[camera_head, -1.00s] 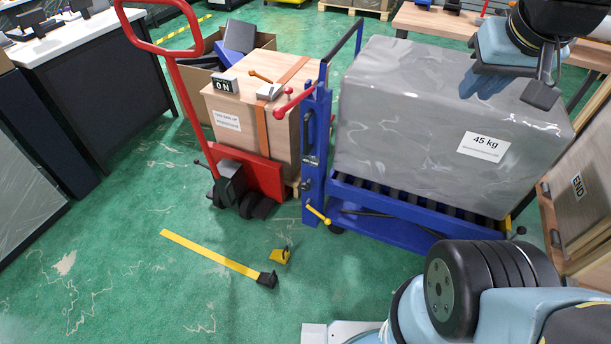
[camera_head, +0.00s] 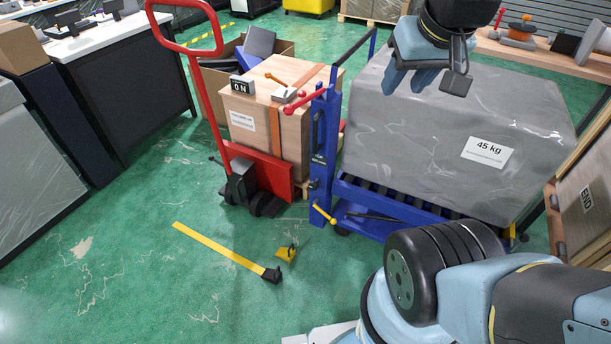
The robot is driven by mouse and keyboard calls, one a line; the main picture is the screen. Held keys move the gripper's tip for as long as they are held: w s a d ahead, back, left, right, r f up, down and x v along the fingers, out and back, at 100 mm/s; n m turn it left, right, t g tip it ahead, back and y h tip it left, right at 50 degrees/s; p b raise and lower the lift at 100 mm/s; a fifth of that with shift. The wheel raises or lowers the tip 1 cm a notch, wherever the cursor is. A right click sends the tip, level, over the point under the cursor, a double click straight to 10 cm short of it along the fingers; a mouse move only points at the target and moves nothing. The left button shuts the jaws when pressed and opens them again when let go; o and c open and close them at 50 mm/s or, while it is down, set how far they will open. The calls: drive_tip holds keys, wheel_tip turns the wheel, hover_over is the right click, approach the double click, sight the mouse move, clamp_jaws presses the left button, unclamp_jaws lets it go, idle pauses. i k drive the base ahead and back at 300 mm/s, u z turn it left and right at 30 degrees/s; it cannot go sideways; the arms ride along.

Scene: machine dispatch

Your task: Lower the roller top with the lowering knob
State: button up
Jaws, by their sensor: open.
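The blue lift cart (camera_head: 318,160) stands in the middle, with its post and push handle on the left. Its roller top (camera_head: 355,190) carries a large grey wrapped block (camera_head: 425,135) labelled 45 kg. A red-ended lever (camera_head: 302,97) sticks out left near the top of the post. A yellow-ended lever (camera_head: 324,214) sits low on the post. A small black knob (camera_head: 523,237) shows at the cart's far right end. I cannot tell which one is the lowering knob. My gripper (camera_head: 408,85) is open and empty, in front of or above the block's upper left part.
A red pallet truck (camera_head: 270,172) with a wooden crate (camera_head: 250,115) stands close to the cart's left. A yellow wedge (camera_head: 286,253) and a yellow strip (camera_head: 215,246) lie on the floor. A panel marked END (camera_head: 580,205) leans at right. Green floor is free at front left.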

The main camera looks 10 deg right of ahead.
sight(313, 185)
drive_tip(key=z, duration=0.05)
drive_tip(key=k, duration=1.35)
drive_tip(key=z, duration=0.45)
drive_tip(key=i, duration=1.95)
drive_tip(key=u, duration=0.05)
